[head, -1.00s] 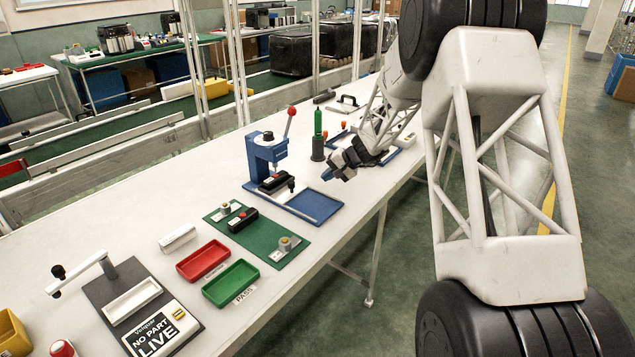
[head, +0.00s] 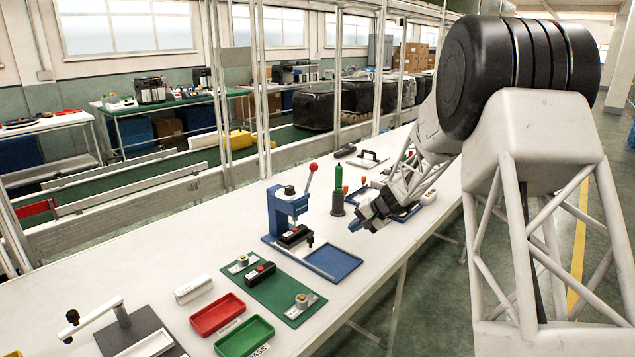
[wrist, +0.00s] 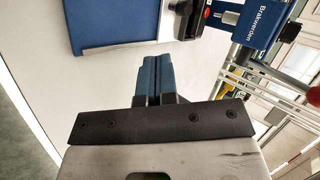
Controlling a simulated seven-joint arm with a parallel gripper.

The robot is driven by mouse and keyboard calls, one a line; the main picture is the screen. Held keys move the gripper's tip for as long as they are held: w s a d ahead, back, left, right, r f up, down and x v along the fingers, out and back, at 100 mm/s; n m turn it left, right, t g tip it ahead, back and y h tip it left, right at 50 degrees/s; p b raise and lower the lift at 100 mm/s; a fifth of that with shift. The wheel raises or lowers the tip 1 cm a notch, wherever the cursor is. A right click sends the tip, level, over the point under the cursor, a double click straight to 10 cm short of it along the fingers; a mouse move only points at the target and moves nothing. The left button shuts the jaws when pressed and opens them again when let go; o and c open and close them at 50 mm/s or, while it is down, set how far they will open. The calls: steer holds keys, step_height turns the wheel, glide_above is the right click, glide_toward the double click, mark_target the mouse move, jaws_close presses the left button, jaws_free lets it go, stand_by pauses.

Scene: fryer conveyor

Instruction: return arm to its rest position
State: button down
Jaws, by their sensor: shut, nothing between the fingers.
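My gripper (head: 364,215) is in the air above the white bench, to the right of the blue press, in the head view. Its blue fingers are together with nothing between them. The wrist view also shows the shut fingers (wrist: 151,78) against the white bench top. The blue press (head: 288,208) has a red-knobbed lever and a dark part at its base. Its blue tray (head: 333,262) lies between the press and the front edge, apart from the gripper. The tray also shows in the wrist view (wrist: 110,28).
A green cylinder in a dark holder (head: 338,190) stands just behind my gripper. A green mat (head: 277,286), a red tray (head: 217,314) and a green tray (head: 244,337) lie toward the lower left. A white block (head: 193,289) lies beside them. The aisle right of the bench is open floor.

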steer(key=s+a+r+n+h, duration=0.1)
steer(key=s+r, duration=0.4)
steer(key=s, duration=0.4)
steer(key=s+a+r+n+g+h, duration=0.1)
steer(key=s+r+h, duration=0.1)
steer(key=s+r, duration=0.5)
steer(key=s+r+h, duration=0.1)
steer(key=s+r, duration=0.2)
steer(key=s, duration=0.9)
steer(key=s+d+n+h, duration=0.1)
steer(key=s+d+h, duration=0.2)
steer(key=s, duration=2.5)
steer(key=shift+s+r+n+t+h, duration=0.25)
steer(key=shift+s+n+t+h, duration=0.1)
steer(key=shift+h, duration=0.55)
